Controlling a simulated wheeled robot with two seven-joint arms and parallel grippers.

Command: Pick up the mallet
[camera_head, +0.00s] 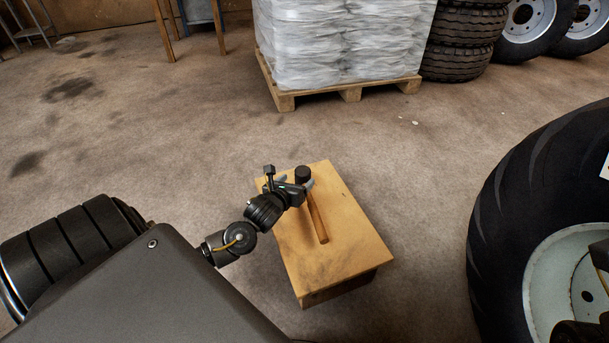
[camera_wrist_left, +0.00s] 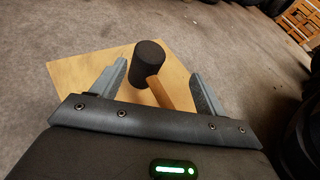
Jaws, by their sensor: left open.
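The mallet lies on a small wooden box (camera_head: 345,260). Its black head (camera_head: 302,174) is toward the far end of the box top, and its wooden handle (camera_head: 319,222) runs toward the near side. My left gripper (camera_head: 292,184) is over the box at the mallet, just below the head in the picture. In the left wrist view the open fingers (camera_wrist_left: 160,88) stand on either side of the mallet, with the black head (camera_wrist_left: 149,62) and part of the handle (camera_wrist_left: 160,94) showing between them. The lower handle is hidden there by the gripper body. My right gripper is not clearly in view.
A large tyre with a pale rim (camera_head: 500,215) stands at the right. A pallet (camera_head: 350,93) with wrapped white sacks (camera_head: 345,40) stands at the back, with stacked tyres (camera_head: 465,45) beside it.

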